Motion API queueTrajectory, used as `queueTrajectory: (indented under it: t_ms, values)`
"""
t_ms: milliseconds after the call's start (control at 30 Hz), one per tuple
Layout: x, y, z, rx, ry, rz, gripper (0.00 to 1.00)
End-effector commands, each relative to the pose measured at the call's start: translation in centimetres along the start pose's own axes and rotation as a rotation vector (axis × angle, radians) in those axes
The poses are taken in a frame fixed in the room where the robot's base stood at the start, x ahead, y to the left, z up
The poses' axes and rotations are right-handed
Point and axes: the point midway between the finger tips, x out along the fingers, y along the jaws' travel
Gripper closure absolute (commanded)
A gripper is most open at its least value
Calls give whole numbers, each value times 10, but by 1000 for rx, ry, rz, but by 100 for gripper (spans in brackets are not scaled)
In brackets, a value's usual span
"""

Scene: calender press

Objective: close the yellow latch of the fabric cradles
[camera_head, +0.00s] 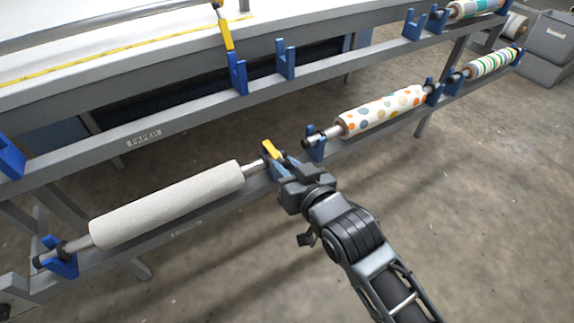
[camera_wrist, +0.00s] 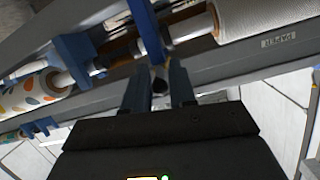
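A blue fabric cradle (camera_wrist: 147,30) on the lower rail holds the right end of the white roll's shaft (camera_head: 254,167). Its yellow latch (camera_head: 271,149) shows tilted above the cradle in the head view; I cannot tell whether it is shut. My gripper (camera_head: 279,177) is at this cradle and hides much of it. Another yellow latch (camera_head: 226,37) stands upright on an upper-rail cradle (camera_head: 237,74). The white roll (camera_head: 170,203) lies on the lower rail.
The white roll's left end rests in a blue cradle (camera_head: 61,264). A dotted roll (camera_head: 382,110) lies right of my gripper, its near cradle (camera_head: 315,148) close by. A striped roll (camera_head: 490,63) lies farther right. The upper rail (camera_head: 170,124) runs behind. Floor in front is clear.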

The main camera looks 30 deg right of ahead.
Motion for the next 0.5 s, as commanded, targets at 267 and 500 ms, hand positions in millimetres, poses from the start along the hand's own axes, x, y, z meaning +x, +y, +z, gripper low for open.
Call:
queueTrajectory:
  t_ms: [267,500]
  values:
    - [0,1,0,0,2,1,58]
    - [-5,1,-2,0,4,2,58]
